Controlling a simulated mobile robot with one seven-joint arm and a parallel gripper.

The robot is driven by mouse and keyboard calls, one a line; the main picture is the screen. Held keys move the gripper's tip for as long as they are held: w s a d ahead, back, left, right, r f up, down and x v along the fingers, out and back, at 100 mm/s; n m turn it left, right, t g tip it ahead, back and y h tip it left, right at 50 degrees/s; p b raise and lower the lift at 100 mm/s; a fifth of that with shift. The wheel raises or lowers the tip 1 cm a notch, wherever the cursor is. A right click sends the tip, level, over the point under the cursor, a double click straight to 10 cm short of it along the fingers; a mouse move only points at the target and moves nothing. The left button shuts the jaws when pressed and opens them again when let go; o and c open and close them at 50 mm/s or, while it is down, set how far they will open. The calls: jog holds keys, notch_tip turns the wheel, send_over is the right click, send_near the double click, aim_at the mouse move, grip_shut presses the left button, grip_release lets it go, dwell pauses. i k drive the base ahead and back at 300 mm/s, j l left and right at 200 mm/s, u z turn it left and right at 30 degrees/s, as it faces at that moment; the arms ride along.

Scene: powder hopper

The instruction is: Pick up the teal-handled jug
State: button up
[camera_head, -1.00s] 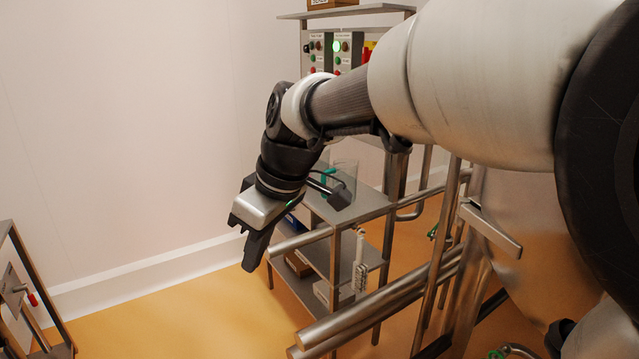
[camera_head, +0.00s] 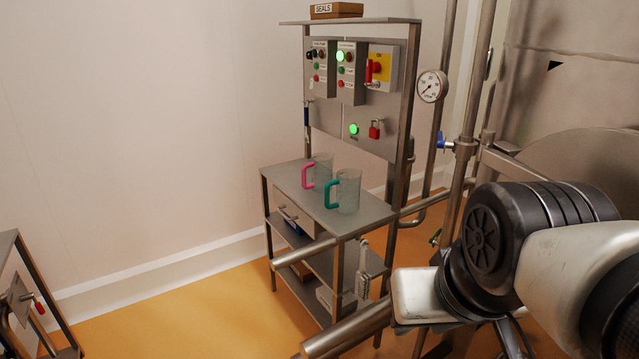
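The teal-handled jug (camera_head: 347,192) is a clear jug standing upright on the top shelf of a metal stand, near its front right. Its teal handle faces left. A second clear jug with a pink handle (camera_head: 308,175) stands just behind it to the left. My arm is at the lower right, well apart from both jugs. My gripper's fingers are not visible; only the wrist and a pale housing near it show.
The metal stand (camera_head: 376,212) has lower shelves with boxes and a brush, and a control panel (camera_head: 330,118) behind the jugs. Steel pipes (camera_head: 305,252) run in front of it. A pressure gauge (camera_head: 432,86) is at right. Another metal frame (camera_head: 22,290) is at far left.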

aim_at(347, 182)
jog(key=i+j+z, duration=0.2)
jog(key=i+j, duration=0.2)
jog(key=i+j+z, duration=0.15)
jog(key=i+j, duration=0.4)
jog(key=i+j+z, duration=0.2)
jog(key=i+j, duration=0.3)
jog(key=i+j+z, duration=0.2)
jog(key=i+j, duration=0.2)
jog(key=j, duration=0.25)
